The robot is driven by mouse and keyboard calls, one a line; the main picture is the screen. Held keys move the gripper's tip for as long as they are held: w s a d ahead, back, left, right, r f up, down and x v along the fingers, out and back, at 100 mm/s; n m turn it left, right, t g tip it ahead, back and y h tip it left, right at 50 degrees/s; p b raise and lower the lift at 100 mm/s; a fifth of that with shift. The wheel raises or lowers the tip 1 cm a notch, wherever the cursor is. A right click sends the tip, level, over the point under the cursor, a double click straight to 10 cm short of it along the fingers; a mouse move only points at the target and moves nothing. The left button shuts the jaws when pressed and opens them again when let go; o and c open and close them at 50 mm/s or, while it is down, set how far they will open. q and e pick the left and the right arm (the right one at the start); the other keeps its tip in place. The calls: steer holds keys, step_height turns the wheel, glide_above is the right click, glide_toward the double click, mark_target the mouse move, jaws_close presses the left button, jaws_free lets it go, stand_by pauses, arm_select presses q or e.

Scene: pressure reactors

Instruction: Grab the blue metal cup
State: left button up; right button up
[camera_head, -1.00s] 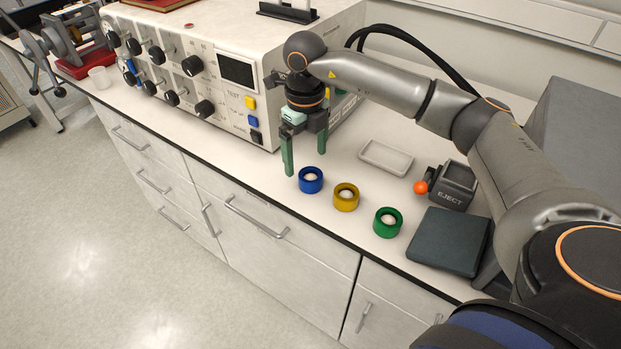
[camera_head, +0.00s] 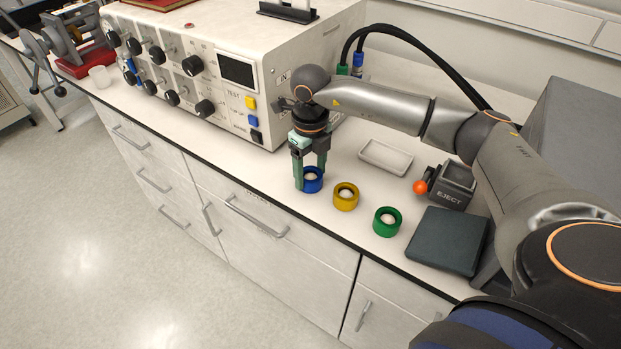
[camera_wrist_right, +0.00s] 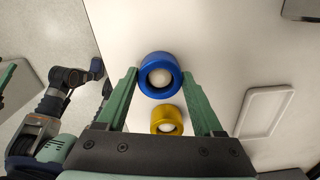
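The blue metal cup (camera_head: 313,180) stands upright on the white counter, first in a row of three cups. A pale round thing shows inside it. My right gripper (camera_head: 311,182) is lowered at the cup, with its green fingers on either side. In the right wrist view the blue cup (camera_wrist_right: 160,76) lies between the tips of the open gripper (camera_wrist_right: 159,76). The fingertips are close to the cup's sides; I cannot tell whether they touch it. In the right wrist view part of another arm shows at the left, with its gripper cut off by the edge.
A yellow cup (camera_head: 346,197) and a green cup (camera_head: 387,222) stand in the row. A shallow white tray (camera_head: 386,157), an eject box (camera_head: 454,187) with an orange ball knob, and a dark flat pad (camera_head: 449,241) are to the right. A large control unit (camera_head: 234,77) stands behind left.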

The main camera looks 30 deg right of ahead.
steer(key=c, duration=0.9)
steer(key=shift+c, duration=0.6)
steer(key=shift+r, duration=0.2)
